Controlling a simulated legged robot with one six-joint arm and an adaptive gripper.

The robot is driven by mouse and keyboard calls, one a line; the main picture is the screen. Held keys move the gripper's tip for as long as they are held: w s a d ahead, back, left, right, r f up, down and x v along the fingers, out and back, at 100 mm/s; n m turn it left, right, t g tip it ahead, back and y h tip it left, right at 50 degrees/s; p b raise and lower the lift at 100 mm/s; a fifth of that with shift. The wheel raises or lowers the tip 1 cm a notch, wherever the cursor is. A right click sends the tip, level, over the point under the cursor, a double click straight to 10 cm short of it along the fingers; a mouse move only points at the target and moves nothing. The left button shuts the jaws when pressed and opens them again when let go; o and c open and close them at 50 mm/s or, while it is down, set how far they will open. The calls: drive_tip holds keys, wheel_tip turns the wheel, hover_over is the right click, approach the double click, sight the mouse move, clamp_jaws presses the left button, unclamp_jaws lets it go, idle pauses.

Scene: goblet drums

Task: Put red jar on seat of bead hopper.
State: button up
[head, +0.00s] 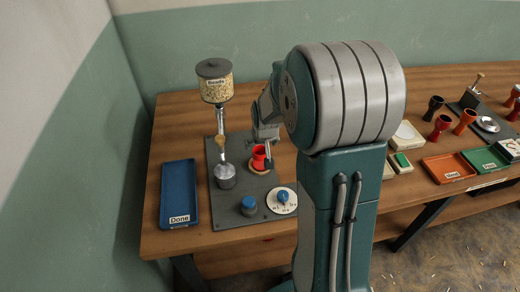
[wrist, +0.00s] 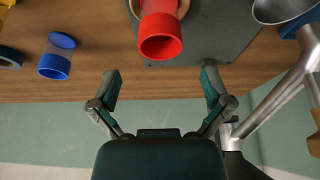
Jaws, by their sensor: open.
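The red jar (head: 259,156) stands upright on a round tan disc (head: 260,170) on the dark base plate of the bead hopper (head: 215,82). In the wrist view the red jar (wrist: 160,38) is at the top middle, with its open mouth towards me and the tan disc (wrist: 184,8) behind it. My gripper (wrist: 160,85) is open and empty. Its two fingers are spread on either side of the jar's line, apart from it. In the head view my gripper (head: 268,150) is right beside the jar, partly hidden by my arm.
A blue knob (head: 249,206) and a white dial (head: 283,200) are at the plate's front. The blue "Done" tray (head: 178,192) is empty at left. Goblet drums (head: 441,126) and trays stand at right.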

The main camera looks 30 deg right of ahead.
drive_tip(key=s+a+r+n, duration=0.1)
drive_tip(key=s+a+r, duration=0.3)
drive_tip(key=s+r, duration=0.25)
drive_tip(key=s+a+r+n, duration=0.1)
drive_tip(key=s+a+r, duration=0.4)
drive_tip(key=r, duration=0.3)
drive_tip(key=s+a+r, duration=0.1)
drive_tip(key=s+a, duration=0.1)
drive_tip(key=s, duration=0.4)
drive_tip(key=s+a+r+n+t+y, duration=0.1)
drive_tip(key=s+a, duration=0.2)
drive_tip(key=s, duration=0.3)
drive_tip(key=shift+r, duration=0.25)
